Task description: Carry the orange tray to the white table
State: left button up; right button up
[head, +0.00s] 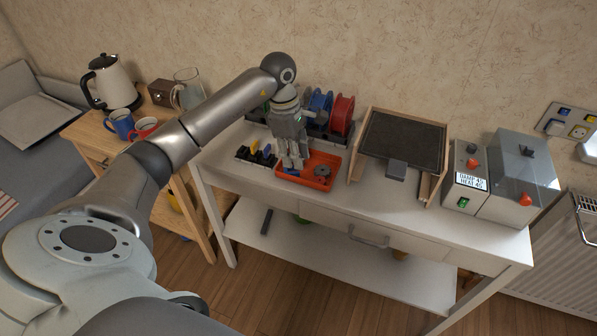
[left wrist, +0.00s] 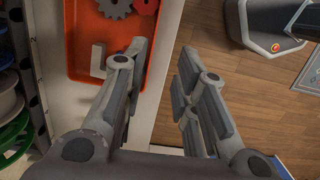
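The orange tray (head: 322,184) lies flat on the white table (head: 370,208), near its front edge. It holds grey gears and a small blue piece. In the left wrist view the tray (left wrist: 88,45) also holds a light L-shaped piece. My left gripper (head: 293,168) points down at the tray's left part and hides some of it. In the left wrist view its fingers (left wrist: 160,50) are apart with nothing clamped between them. One finger overlaps the tray, and the other shows against the floor. I cannot tell whether they touch the tray. My right gripper is not in view.
Spools (head: 342,115) stand behind the tray. A dark panel in a wooden frame (head: 402,140) is right of it, then a grey machine (head: 470,180). A wooden side table with a kettle (head: 112,83) and mugs (head: 120,124) is at left. The table's front right strip is clear.

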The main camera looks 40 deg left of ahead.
pick_arm(q)
jog(key=shift+s+a+r, duration=0.1)
jog(key=shift+a+r, duration=0.1)
jog(key=shift+r, duration=1.3)
